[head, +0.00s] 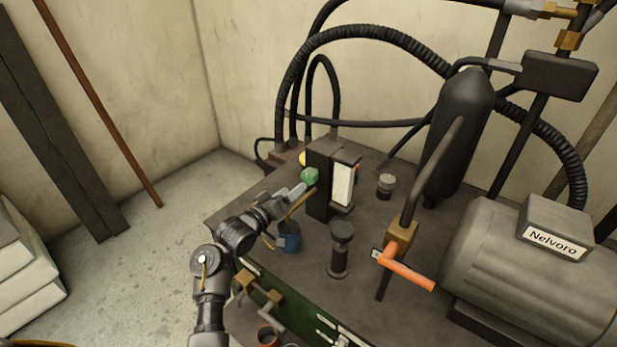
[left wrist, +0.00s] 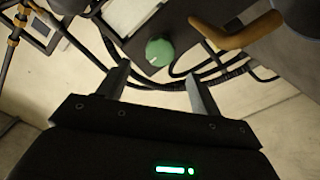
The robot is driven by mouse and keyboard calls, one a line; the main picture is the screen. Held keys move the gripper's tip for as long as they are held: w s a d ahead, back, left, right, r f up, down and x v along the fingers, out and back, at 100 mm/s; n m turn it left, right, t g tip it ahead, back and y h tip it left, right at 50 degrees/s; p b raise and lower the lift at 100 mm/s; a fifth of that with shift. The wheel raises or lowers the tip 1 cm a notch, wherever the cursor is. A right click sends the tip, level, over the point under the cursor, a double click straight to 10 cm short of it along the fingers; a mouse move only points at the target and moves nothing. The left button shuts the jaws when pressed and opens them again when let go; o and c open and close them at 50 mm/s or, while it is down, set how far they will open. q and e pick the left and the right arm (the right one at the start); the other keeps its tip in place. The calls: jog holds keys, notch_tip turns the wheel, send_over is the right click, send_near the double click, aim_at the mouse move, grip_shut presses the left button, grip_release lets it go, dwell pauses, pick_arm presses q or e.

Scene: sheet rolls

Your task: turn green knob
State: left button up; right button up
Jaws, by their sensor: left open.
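The green knob (head: 310,176) sits on the side of a dark upright block (head: 319,200) on the machine's top. My left gripper (head: 301,189) is close to the knob, just below and left of it in the head view. In the left wrist view the round green knob (left wrist: 160,51) shows ahead of the two spread fingers (left wrist: 156,85), roughly centred between them. The fingers are open and empty, and a gap appears to remain between them and the knob. My right gripper is not in view.
A tan lever (head: 298,203) stands right beside my left gripper. A blue cup-like part (head: 289,238), a dark post (head: 341,250) and an orange-handled valve (head: 405,270) are on the machine top (head: 310,285). Black hoses (head: 290,85) rise behind.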

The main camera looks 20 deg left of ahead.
aim_at(306, 179)
pick_arm(q)
jog(key=x, duration=0.8)
jog(key=shift+w+d+p, duration=0.1)
jog(key=shift+w+p, duration=0.25)
jog(key=shift+c, duration=0.5)
